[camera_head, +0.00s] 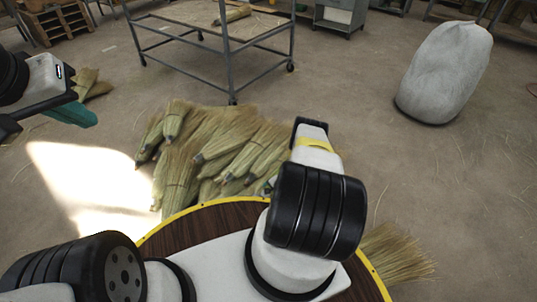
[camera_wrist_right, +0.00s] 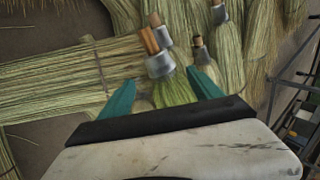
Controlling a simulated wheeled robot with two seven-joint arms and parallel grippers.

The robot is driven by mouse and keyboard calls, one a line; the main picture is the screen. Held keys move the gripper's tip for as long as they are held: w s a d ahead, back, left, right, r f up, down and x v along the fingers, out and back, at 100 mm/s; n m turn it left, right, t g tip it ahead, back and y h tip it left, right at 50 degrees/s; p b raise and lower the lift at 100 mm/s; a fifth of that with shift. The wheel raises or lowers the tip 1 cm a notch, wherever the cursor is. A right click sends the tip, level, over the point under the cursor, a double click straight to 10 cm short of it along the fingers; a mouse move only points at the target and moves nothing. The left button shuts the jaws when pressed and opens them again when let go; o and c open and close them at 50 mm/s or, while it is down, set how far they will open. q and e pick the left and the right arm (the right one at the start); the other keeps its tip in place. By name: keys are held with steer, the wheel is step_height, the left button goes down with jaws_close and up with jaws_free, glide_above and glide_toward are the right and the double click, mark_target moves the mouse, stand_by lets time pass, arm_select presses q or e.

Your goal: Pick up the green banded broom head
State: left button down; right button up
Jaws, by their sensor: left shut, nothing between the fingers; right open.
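A pile of straw broom heads (camera_head: 215,150) lies on the floor ahead of me. In the right wrist view, a broom head (camera_wrist_right: 172,92) with greener straw, a metal collar and a wooden handle stub lies between my right fingertips; I cannot make out a green band on it. My right gripper (camera_wrist_right: 162,92) is open around that head's straw, and I cannot tell whether either finger touches it. In the head view my right arm hides most of this gripper. My left gripper (camera_head: 72,112) is shut and empty at the far left, away from the pile.
A metal rack on casters (camera_head: 232,62) stands behind the pile. A white sack (camera_head: 445,72) stands at the back right. Other broom heads crowd my right gripper, including a bundle on the left (camera_wrist_right: 50,82). A loose broom head (camera_head: 395,255) lies at the lower right. Floor at the right is mostly clear.

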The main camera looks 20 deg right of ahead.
steer(key=shift+x, duration=2.5)
steer(key=shift+w+r, duration=0.1)
steer(key=shift+w, duration=0.05)
jaws_close()
